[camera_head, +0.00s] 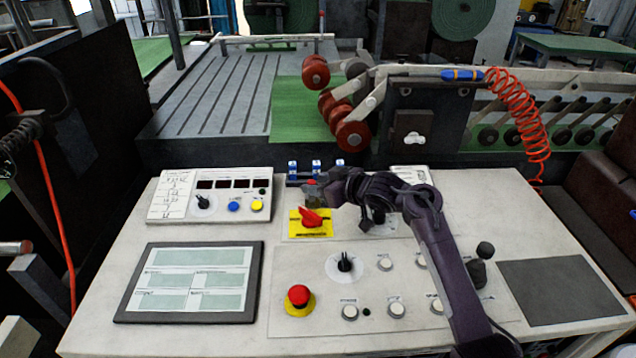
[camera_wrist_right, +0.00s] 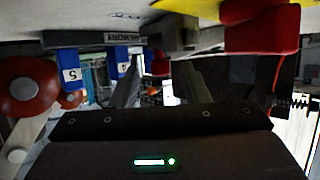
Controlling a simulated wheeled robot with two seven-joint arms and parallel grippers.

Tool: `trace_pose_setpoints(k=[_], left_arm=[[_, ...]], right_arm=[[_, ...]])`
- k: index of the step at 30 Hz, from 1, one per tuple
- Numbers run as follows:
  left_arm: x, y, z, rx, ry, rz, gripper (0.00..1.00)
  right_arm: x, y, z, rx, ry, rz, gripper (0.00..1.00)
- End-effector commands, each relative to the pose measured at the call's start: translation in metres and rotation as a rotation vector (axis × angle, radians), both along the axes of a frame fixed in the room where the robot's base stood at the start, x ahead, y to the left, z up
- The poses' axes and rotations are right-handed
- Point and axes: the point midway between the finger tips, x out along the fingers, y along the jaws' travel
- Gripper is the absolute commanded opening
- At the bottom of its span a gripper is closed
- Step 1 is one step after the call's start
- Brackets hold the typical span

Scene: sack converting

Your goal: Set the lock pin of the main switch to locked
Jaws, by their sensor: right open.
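The main switch (camera_head: 311,218) is a red rotary handle on a yellow plate on the console. It also shows in the right wrist view (camera_wrist_right: 262,32), upper right. A small red part (camera_head: 311,182) shows just behind the switch, partly hidden by my right gripper (camera_head: 318,192). In the right wrist view a red part (camera_wrist_right: 160,64) shows between the two fingers. I cannot tell for sure whether it is the lock pin, or its setting. The right gripper is open, low over the console just behind the yellow plate. My left gripper is not in view.
Blue numbered tags (camera_head: 293,167) stand along a dark bar behind the gripper. A selector knob (camera_head: 345,263), a red emergency button (camera_head: 299,296) and a black joystick (camera_head: 484,252) stand on the console. A screen (camera_head: 190,282) lies at left. Rollers (camera_head: 352,135) rise behind.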

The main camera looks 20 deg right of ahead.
Motion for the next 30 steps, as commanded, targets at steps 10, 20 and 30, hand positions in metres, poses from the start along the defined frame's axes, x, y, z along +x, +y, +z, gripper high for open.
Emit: trace_pose_setpoints(k=[10, 20, 30], left_arm=[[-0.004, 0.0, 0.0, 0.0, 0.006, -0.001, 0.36], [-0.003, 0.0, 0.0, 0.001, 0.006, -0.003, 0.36], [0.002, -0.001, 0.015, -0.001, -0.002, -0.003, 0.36]], right_arm=[[0.002, 0.001, -0.001, -0.001, 0.001, 0.001, 0.34], [0.002, 0.001, -0.001, -0.001, 0.0, 0.0, 0.0], [-0.009, 0.004, 0.001, -0.002, 0.004, 0.001, 0.0]])
